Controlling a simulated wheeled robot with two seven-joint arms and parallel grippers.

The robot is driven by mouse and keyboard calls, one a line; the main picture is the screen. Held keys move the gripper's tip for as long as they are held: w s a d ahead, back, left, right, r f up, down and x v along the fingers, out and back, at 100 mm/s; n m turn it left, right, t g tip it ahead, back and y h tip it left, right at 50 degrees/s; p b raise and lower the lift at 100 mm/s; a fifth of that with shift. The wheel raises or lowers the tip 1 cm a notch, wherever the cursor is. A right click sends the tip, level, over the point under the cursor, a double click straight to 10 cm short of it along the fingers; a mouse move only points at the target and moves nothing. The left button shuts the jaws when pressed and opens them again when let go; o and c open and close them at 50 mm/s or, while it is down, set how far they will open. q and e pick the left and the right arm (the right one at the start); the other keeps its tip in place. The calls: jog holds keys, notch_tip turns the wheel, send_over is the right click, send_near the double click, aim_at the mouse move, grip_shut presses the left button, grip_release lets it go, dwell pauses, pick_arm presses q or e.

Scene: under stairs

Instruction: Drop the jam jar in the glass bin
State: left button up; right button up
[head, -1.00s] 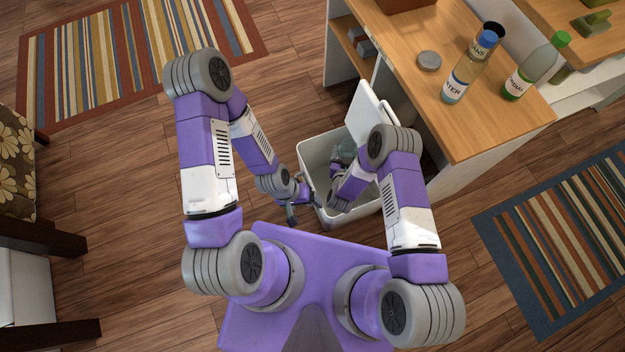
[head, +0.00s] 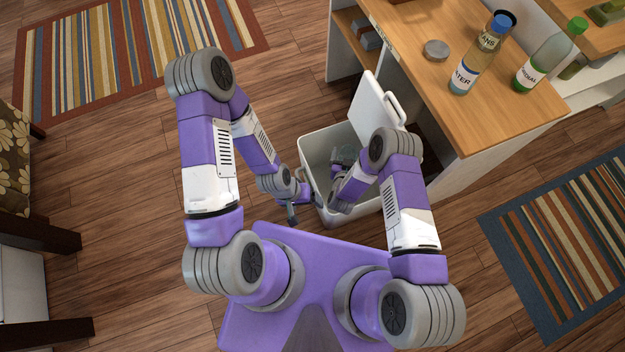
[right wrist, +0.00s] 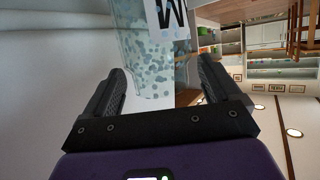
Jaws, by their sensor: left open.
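The white bin (head: 316,150) stands on the floor in front of me with its lid (head: 374,103) raised. My right gripper (head: 337,168) reaches in over the bin's opening. In the right wrist view, the clear, speckled jar (right wrist: 155,65) with a white label sits between the fingers of my right gripper (right wrist: 163,80), which look closed on its sides. In the head view only a small greyish part of the jar (head: 347,151) shows beyond the hand. My left gripper (head: 292,214) is open and empty, low outside the bin's left side.
Striped rugs (head: 570,250) lie on the wooden floor.

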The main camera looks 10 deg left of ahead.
jog(key=shift+o, duration=0.6)
jog(key=p+v, duration=0.3)
jog(key=v, duration=0.4)
jog(key=shift+s, duration=0.3)
jog(key=shift+r, duration=0.15)
